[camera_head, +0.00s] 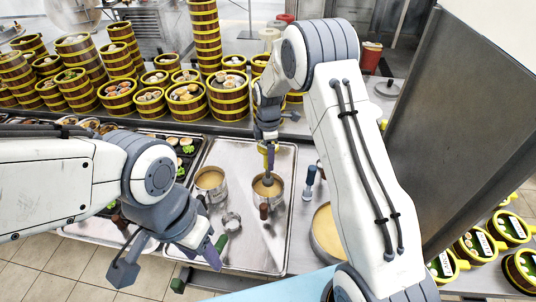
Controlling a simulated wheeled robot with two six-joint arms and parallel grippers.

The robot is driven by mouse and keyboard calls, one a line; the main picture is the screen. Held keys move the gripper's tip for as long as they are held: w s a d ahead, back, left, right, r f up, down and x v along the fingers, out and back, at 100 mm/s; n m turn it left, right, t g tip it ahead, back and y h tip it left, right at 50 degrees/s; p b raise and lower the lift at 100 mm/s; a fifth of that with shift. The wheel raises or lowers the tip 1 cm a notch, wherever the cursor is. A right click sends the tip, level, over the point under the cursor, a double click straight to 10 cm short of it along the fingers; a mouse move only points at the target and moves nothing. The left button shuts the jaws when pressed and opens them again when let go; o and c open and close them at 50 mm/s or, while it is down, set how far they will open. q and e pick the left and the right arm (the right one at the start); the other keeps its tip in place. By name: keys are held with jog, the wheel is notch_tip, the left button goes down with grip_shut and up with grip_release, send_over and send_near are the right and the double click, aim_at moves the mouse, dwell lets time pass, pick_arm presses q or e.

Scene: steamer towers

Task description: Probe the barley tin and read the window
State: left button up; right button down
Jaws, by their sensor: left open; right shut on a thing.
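Two metal tins with tan contents stand on the steel tray (262,254): a left tin (210,181) and a right tin (276,190). I cannot tell which holds barley; no label is readable. My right gripper (268,150) is above the right tin, shut on a slim probe-like tool (269,174). The tool points down, and its lower end is at or in the tan contents; the exact depth is unclear. No readable window shows on it. My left gripper (169,264) is open and empty, low and left of the tins, over the tray's front left edge.
A small metal ring-like cup (231,221) and a dark green piece (221,243) lie on the tray. A blue-handled tool (309,180) stands right of it. A larger tan-filled bowl (324,238) is partly behind my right arm. Steamer towers (228,98) line the back.

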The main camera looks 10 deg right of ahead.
aim_at(268, 177)
jog(key=shift+f+b, duration=3.05)
jog(key=shift+f, duration=1.7)
dwell(0.6)
jog(key=shift+r, duration=0.1)
jog(key=shift+r+p, duration=0.45)
dwell(0.4)
